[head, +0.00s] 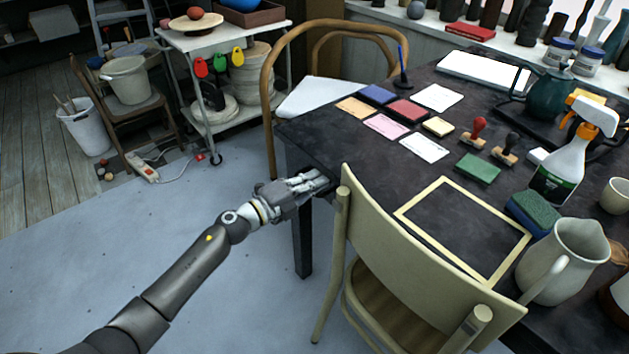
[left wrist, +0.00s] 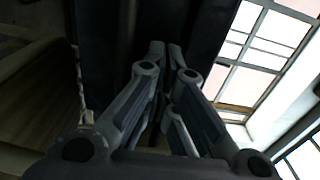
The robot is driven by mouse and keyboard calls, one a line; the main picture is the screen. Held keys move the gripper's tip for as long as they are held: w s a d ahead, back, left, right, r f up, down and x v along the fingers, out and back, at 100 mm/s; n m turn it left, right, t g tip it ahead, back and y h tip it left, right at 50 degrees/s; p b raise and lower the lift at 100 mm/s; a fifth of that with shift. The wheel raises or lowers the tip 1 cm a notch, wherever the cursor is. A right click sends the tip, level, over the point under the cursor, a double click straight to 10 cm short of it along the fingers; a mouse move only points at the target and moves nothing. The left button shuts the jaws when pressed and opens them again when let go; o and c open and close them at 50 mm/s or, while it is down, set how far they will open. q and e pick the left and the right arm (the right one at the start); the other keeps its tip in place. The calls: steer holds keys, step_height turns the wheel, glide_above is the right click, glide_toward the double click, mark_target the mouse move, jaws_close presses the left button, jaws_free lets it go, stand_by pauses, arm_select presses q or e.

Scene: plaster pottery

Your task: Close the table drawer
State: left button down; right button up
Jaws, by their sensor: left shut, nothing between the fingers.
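The dark table (head: 325,135) fills the right half of the head view. My left gripper (head: 322,182) is at the table's near left edge, just left of the pale chair's backrest. Its fingers are shut and empty, and they point at the table's side below the top. In the left wrist view the closed fingertips (left wrist: 166,48) lie against or just before a dark panel (left wrist: 100,45). I cannot tell whether they touch it. The drawer is not clearly seen; the gripper and table edge hide that side. My right gripper is out of view.
A pale chair (head: 415,230) stands close to my left gripper, at the table's front. A bentwood chair (head: 268,90) stands at the far side. Stamps, cards, a spray bottle (head: 565,160) and a jug (head: 563,262) cover the tabletop.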

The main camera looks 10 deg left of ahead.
arm_select(q)
steer(key=shift+w+d+r, duration=0.3)
steer(key=shift+w+d, duration=0.4)
steer(key=shift+w, duration=0.25)
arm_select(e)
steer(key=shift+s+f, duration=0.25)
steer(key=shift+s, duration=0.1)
